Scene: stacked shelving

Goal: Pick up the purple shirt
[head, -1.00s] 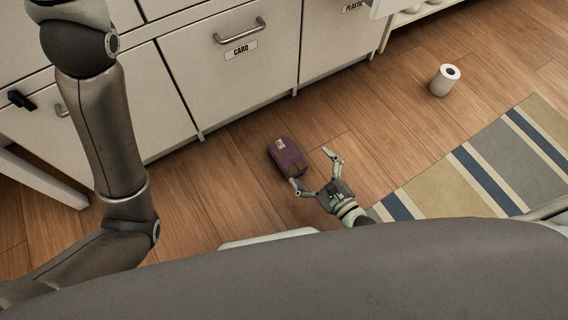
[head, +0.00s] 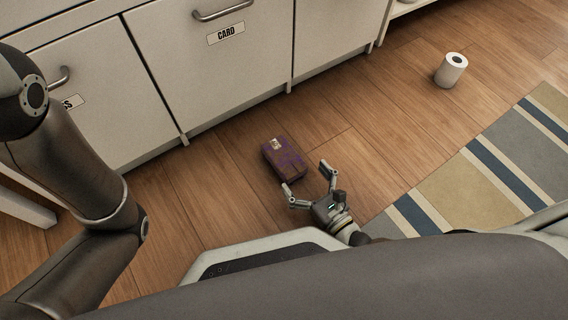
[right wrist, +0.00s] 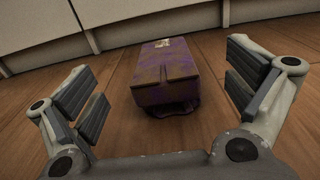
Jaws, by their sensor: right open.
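The purple shirt (head: 284,160) is a folded, box-like bundle with a pale label on top, lying on the wooden floor in front of the cabinets. My right gripper (head: 309,181) is open and empty, low over the floor just on the near side of the shirt. In the right wrist view the shirt (right wrist: 168,80) sits ahead, centred between the spread fingers (right wrist: 165,100) and beyond their tips. I see no contact between them. My left arm comes in at the left of the head view, but its gripper is out of the picture.
White cabinets (head: 200,75), one labelled CARD, stand behind the shirt. A white paper roll (head: 451,70) stands on the floor at the upper right. A striped rug (head: 480,165) lies at the right. The floor around the shirt is clear.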

